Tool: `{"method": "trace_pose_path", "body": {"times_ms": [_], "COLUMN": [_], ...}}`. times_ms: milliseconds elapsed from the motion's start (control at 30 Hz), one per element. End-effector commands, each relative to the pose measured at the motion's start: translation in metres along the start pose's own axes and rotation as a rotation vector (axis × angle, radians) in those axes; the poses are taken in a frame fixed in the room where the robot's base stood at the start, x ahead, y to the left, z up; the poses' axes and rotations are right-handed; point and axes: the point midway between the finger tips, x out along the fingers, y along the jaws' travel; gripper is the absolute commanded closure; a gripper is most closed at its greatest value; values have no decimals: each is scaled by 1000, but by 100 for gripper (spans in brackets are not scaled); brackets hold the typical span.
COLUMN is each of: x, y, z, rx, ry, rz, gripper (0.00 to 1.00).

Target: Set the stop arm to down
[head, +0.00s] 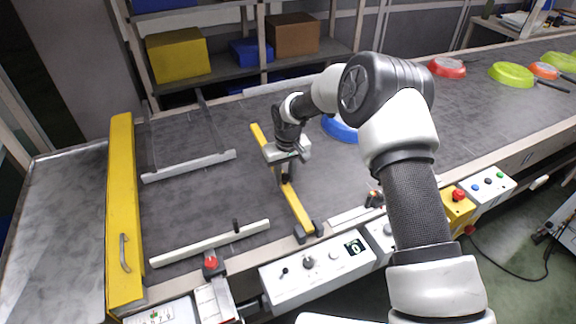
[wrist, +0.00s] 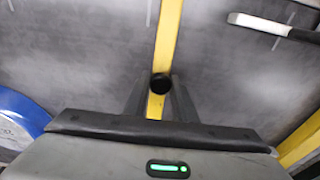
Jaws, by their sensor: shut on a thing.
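The stop arm (head: 294,203) is a long yellow bar reaching from a dark mount (head: 308,231) at the conveyor's near edge across the grey belt. It also shows in the wrist view (wrist: 169,35), running up the picture. A round black knob (wrist: 161,82) stands on the bar. My gripper (head: 284,170) is over the bar's middle. In the wrist view its fingers (wrist: 158,97) are on both sides of the bar at the knob, shut on it. My gripper hides part of the bar. I cannot tell whether the bar is raised or lowered.
A blue pan (head: 340,130) lies right of my gripper. White guide rails (head: 190,166) lie to the left, one (head: 210,243) with a black knob. A yellow gate (head: 122,210) closes the left end. A control box (head: 318,272) lines the near edge. Red and green pans (head: 447,67) lie far right.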

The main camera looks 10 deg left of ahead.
Motion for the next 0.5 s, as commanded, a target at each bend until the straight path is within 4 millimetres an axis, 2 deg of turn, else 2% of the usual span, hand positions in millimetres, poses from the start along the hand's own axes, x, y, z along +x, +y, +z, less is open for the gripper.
{"method": "trace_pose_path", "body": {"times_ms": [200, 500], "x": [17, 24], "y": [-3, -4], "z": [3, 7], "rx": [1, 0], "ry": [-89, -136], "rz": [0, 0], "gripper": [100, 100]}}
